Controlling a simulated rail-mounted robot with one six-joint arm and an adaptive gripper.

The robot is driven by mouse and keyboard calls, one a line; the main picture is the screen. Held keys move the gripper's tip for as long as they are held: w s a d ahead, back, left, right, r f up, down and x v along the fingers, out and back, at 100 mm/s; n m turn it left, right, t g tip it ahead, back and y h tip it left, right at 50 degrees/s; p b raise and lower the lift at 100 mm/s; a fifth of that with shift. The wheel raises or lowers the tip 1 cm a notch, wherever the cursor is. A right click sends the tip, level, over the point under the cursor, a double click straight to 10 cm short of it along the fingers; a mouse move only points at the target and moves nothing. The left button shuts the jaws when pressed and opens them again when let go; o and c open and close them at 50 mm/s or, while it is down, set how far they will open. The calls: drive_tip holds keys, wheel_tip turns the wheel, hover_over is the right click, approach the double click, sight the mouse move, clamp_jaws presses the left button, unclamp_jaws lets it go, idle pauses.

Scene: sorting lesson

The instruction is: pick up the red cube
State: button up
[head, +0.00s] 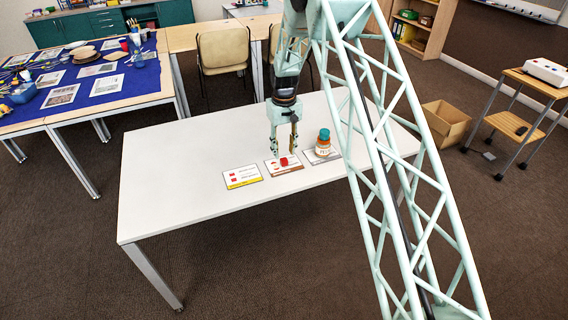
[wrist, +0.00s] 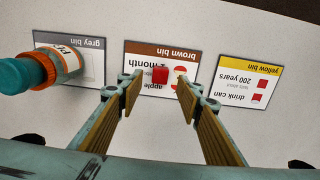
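The red cube (head: 284,161) rests on the brown bin card (head: 273,166) on the white table. In the wrist view the cube (wrist: 160,75) lies on the brown bin card (wrist: 134,48), ahead of the fingertips and between them in the picture. My gripper (head: 283,150) points down just above the card, close to the cube. In the wrist view my gripper (wrist: 158,86) is open, with a wide gap between its two fingers. Nothing is held. The exact height of the fingertips over the cube is hard to tell.
The yellow bin card (head: 242,177) lies left of the brown one. The grey bin card (head: 318,157) lies right, with a teal-and-orange bottle (head: 323,141) standing on it near my gripper. The white table's (head: 180,175) left part is clear.

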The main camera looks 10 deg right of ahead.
sight(284, 159)
idle(0.3)
drive_tip(key=shift+f+b, duration=0.45)
drive_tip(key=shift+f, duration=2.15)
drive_tip(key=c, duration=0.8)
